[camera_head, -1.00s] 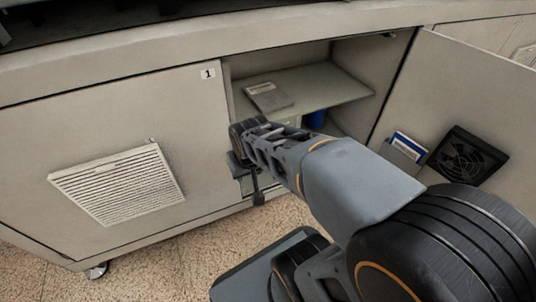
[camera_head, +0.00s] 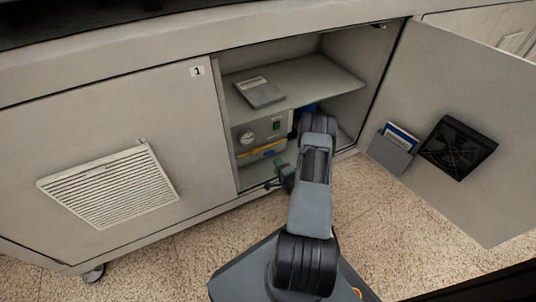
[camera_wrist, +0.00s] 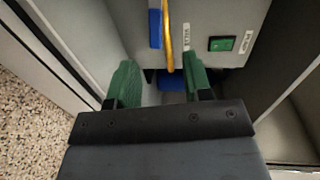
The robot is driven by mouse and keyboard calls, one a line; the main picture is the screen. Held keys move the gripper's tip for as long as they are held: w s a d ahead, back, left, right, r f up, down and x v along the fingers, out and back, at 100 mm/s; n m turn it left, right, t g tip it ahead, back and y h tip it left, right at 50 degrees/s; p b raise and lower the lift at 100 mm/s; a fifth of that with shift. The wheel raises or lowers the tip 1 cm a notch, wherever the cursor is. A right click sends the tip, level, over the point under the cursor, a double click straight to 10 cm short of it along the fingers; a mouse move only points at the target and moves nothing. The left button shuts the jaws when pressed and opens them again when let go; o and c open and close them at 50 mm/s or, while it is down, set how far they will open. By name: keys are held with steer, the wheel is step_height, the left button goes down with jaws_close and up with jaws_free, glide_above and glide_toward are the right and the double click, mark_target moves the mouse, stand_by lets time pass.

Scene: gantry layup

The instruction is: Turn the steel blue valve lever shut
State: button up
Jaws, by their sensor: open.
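A grey box unit with a round gauge and a green switch (camera_head: 258,132) stands inside the open cabinet, under the shelf. In the wrist view, a blue bar (camera_wrist: 155,28) lies on its face beside a yellow strip or tube (camera_wrist: 168,40); it looks like the valve lever. A second blue piece (camera_wrist: 172,82) shows lower, between my fingers; I cannot tell whether it belongs to the valve. My gripper (camera_wrist: 160,80) is open with green fingertips, and nothing is visibly clamped. In the head view my arm reaches to the cabinet opening and hides part of the interior.
The shelf (camera_head: 325,80) above the unit carries a grey flat box (camera_head: 260,92). The open door (camera_head: 440,90) at right carries a document pocket (camera_head: 392,152) and a black fan (camera_head: 457,148). The closed door (camera_head: 110,110) has a vent. Speckled floor (camera_head: 385,225) is clear in front.

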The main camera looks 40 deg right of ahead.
mark_target(268, 154)
steer(key=w+m+b, duration=0.1)
steer(key=w, duration=0.2)
steer(key=w+f+t+b, duration=0.1)
steer(key=w+b, duration=0.1)
steer(key=w+d+f+m+b, duration=0.1)
steer(key=w, duration=0.2)
steer(key=shift+w+f+m+h+b, duration=0.2)
steer(key=shift+w+m+h+b, duration=0.1)
steer(key=shift+h, duration=0.1)
steer(key=shift+w+d+r, duration=0.15)
steer(key=shift+w, duration=0.7)
jaws_close()
